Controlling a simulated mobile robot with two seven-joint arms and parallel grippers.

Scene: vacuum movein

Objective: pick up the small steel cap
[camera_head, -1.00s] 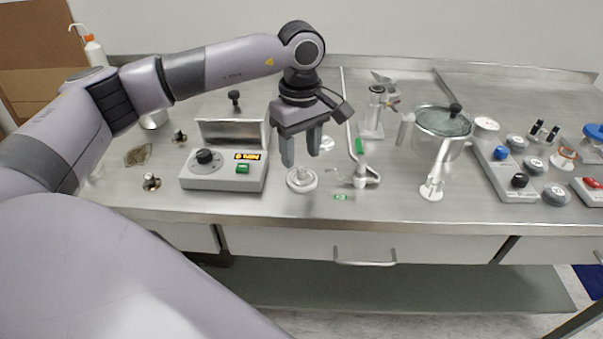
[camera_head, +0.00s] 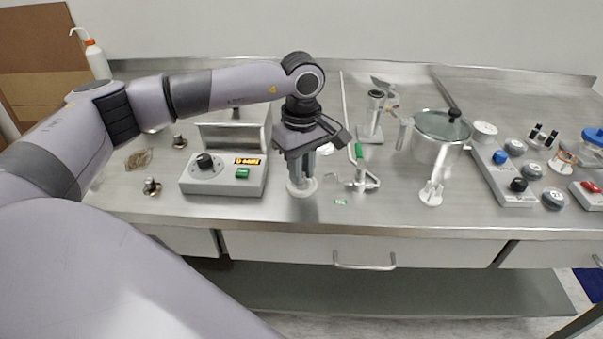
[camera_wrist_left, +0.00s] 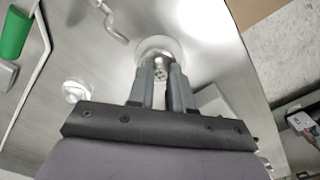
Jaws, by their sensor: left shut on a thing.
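The small steel cap (camera_wrist_left: 161,62) shows in the left wrist view as a shiny rounded piece between my fingertips. It is at the middle of a pale round base (camera_wrist_left: 150,44) that rests on the steel bench. My left gripper (camera_wrist_left: 161,72) is shut on the cap, one finger on each side. In the head view my left gripper (camera_head: 299,180) points straight down over the same pale base (camera_head: 302,193), and its fingers hide the cap. I cannot tell whether the cap still touches the base. My right gripper is not in view.
A grey control box (camera_head: 222,178) with a black knob stands close to the left. A metal stand with a green handle (camera_head: 358,152) is close to the right. A glass-lidded pot (camera_head: 437,142) stands farther right. The bench's front strip is mostly clear.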

